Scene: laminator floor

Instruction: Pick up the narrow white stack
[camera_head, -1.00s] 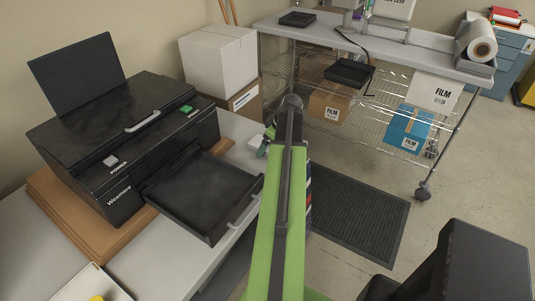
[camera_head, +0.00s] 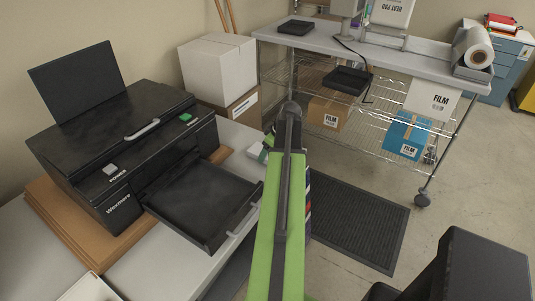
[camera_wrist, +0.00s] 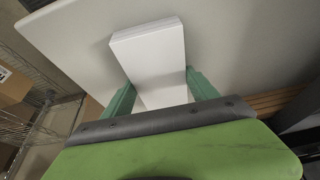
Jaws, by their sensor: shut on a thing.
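The narrow white stack (camera_wrist: 150,48) shows in the wrist view as a pale block of sheets, its far end sticking out past my fingers. My gripper (camera_wrist: 160,96) is shut on it, with one green finger on each side. The light table (camera_wrist: 225,40) is behind the stack; I cannot tell whether the stack still touches it. In the head view a small part of the stack (camera_head: 255,152) shows at the table's far right edge, mostly hidden by my arm.
A black laminator (camera_head: 130,150) with its front tray (camera_head: 200,205) out stands left of my arm. White and brown boxes (camera_head: 218,65) stand behind it. A wire shelf cart (camera_head: 375,90) with film boxes is at the back right. A dark mat (camera_head: 350,225) lies on the floor.

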